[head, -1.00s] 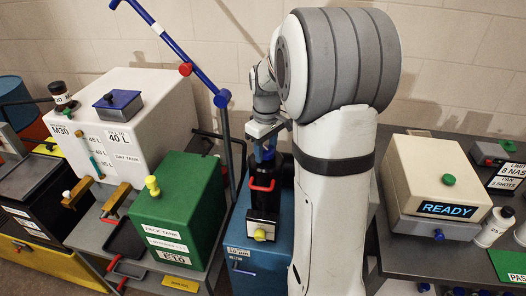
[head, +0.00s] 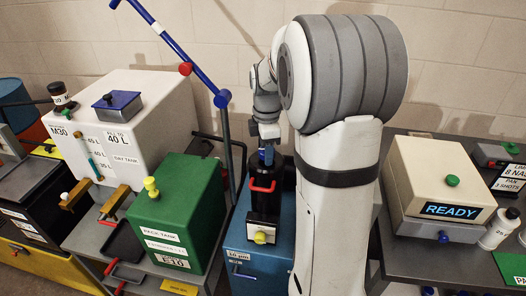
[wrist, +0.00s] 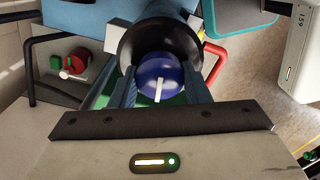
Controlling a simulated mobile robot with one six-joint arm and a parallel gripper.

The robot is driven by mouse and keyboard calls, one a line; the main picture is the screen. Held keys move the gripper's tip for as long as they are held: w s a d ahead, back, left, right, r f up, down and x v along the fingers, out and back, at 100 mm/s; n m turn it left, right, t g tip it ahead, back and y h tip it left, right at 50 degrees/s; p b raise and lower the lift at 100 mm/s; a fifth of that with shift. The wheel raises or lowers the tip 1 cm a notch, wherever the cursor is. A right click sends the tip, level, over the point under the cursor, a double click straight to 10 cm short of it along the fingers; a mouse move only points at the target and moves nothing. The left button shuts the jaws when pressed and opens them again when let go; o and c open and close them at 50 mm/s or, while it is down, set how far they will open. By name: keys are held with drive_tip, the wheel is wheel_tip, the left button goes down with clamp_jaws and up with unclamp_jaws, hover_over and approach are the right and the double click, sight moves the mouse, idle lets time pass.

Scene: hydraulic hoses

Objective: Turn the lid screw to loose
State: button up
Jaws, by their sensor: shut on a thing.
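The lid screw is a round blue knob (wrist: 161,76) with a white line on its top. It sits on the black lid (wrist: 160,48) of an upright black canister (head: 264,201) with a red handle. In the wrist view the white line runs roughly up and down the picture. My gripper (wrist: 161,88) has one finger on each side of the knob and is shut on it. In the head view my gripper (head: 267,152) points down onto the canister's top, and little of the knob shows there.
The canister stands against a blue box (head: 250,260). A cream box reading READY (head: 445,180) stands on the right-hand table.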

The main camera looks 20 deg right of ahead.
drive_tip(key=shift+d+r+n, duration=0.1)
drive_tip(key=shift+n, duration=1.8)
drive_tip(key=shift+w, duration=0.1)
drive_tip(key=o, duration=1)
drive_tip(key=shift+c, duration=0.2)
drive_tip(key=shift+r, duration=0.25)
wheel_tip(320, 180, up, 7)
drive_tip(key=shift+r+b, duration=0.1)
drive_tip(key=shift+b, duration=0.45)
